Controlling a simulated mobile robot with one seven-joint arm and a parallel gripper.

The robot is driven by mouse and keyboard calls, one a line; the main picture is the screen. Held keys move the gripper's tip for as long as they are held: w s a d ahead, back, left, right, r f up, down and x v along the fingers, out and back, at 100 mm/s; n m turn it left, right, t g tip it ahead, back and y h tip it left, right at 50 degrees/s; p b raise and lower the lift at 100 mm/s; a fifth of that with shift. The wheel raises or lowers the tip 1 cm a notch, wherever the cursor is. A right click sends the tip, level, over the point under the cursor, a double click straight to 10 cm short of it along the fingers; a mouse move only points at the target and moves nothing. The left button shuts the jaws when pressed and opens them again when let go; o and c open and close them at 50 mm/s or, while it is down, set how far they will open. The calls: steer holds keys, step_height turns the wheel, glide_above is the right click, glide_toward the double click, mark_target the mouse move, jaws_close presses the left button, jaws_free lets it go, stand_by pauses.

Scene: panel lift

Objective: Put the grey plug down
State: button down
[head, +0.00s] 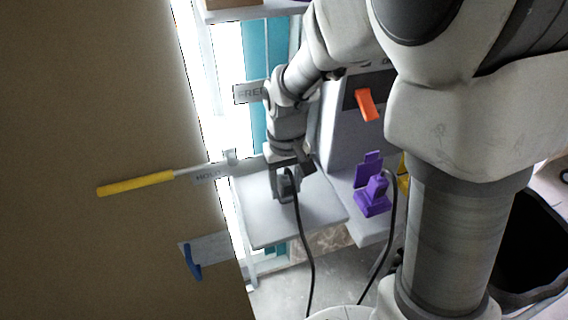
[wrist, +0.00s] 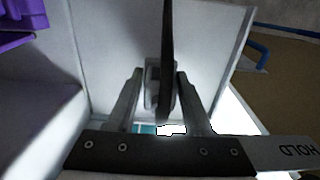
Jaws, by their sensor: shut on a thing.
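The grey plug (wrist: 158,84) is between my gripper's two fingers in the wrist view, with a black cable (wrist: 167,30) running from it. In the head view my gripper (head: 285,190) points down over a light grey shelf (head: 265,225), shut on the grey plug (head: 288,188). The cable (head: 304,250) hangs from the plug over the shelf's front edge. The plug is at or just above the shelf surface; I cannot tell whether it touches.
A purple plug and holder (head: 373,195) with a second cable stand right of the shelf. An orange lever (head: 367,105) is on the panel behind. A yellow-handled bar (head: 135,184) labelled HOLD and a blue handle (head: 193,262) are at left. The shelf around the plug is clear.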

steer(key=shift+c, duration=1.5)
jaws_free()
steer(key=shift+f, duration=0.1)
step_height(320, 180, up, 8)
steer(key=shift+d+p, duration=0.1)
steer(key=shift+p, duration=0.6)
steer(key=s+d+r+m+t, duration=0.3)
steer(key=s+d+r+t, duration=0.2)
steer(key=s+d+r, duration=0.5)
steer(key=s, duration=0.3)
steer(key=shift+s+d+r+t, duration=0.2)
steer(key=shift+d+t, duration=0.1)
steer(key=shift+d, duration=0.1)
